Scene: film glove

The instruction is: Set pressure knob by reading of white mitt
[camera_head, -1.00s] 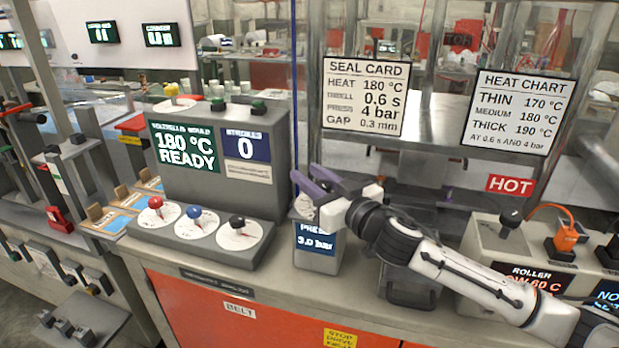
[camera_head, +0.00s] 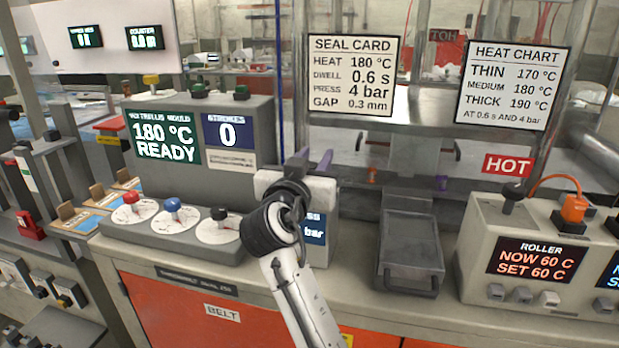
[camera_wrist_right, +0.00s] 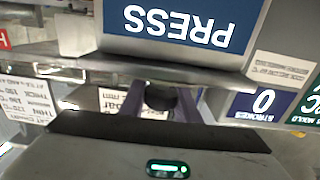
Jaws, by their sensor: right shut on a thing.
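The press unit's box (camera_head: 318,250) stands right of the grey moulding unit. Its blue display (camera_head: 315,228) is mostly covered by my right arm, and only "bar" and part of "PRESS" show. In the right wrist view the PRESS label (camera_wrist_right: 182,22) appears upside down. My right gripper (camera_head: 314,160) is over this box, with its purple fingers pointing away from me. In the wrist view the fingers are shut on a dark knob (camera_wrist_right: 160,98). The knob is hidden in the head view. I cannot make out a white mitt. My left gripper is not in view.
The seal card (camera_head: 353,76) lists 180 °C, 0.6 s, 4 bar and 0.3 mm. The heat chart (camera_head: 512,86) lists thin 170, medium 180, thick 190 °C. The moulding display (camera_head: 164,138) reads 180 °C READY. A roller box (camera_head: 530,262) stands right.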

